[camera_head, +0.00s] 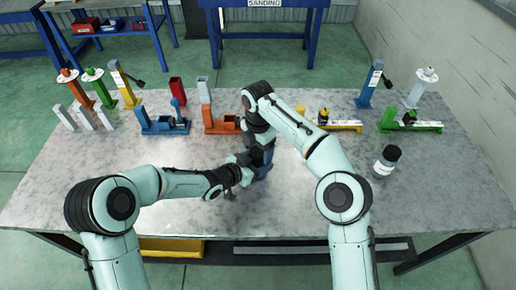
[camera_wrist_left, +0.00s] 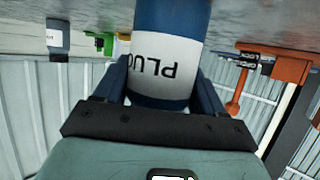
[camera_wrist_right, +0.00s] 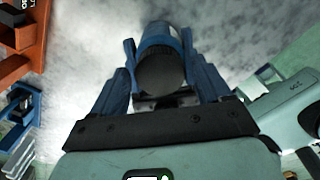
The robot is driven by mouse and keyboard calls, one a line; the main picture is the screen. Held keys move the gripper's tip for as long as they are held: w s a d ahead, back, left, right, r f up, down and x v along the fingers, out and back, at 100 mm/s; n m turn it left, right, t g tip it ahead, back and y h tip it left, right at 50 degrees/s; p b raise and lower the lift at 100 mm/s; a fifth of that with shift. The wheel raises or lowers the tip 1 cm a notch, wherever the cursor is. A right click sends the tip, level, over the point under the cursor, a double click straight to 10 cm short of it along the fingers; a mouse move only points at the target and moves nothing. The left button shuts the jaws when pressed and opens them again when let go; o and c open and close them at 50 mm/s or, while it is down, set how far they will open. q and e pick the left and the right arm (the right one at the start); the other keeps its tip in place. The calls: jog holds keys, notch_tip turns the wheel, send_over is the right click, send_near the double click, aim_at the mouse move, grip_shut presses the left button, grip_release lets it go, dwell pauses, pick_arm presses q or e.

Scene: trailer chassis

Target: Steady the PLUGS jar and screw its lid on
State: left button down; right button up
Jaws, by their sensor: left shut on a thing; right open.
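The PLUGS jar (camera_wrist_left: 168,50) is dark blue with a white label whose lettering shows upside down in the left wrist view. My left gripper (camera_wrist_left: 165,88) is shut on its sides. In the head view the left gripper (camera_head: 250,166) is at the middle front of the table, and the arms mostly hide the jar. A dark grey round lid (camera_wrist_right: 162,74) shows at the jar's top in the right wrist view. My right gripper (camera_wrist_right: 162,84) is open, its fingers on either side of the lid. I cannot tell how far the lid is screwed on.
Another jar (camera_head: 387,160) with a dark lid stands apart at the right. Orange (camera_head: 220,122), blue (camera_head: 160,124) and green (camera_head: 412,124) fixtures stand along the back of the grey table (camera_head: 440,195). The table's front left and right areas are clear.

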jog(key=c, duration=1.1)
jog(key=m, duration=0.6)
jog(key=shift+m, duration=0.4)
jog(key=o, duration=1.2)
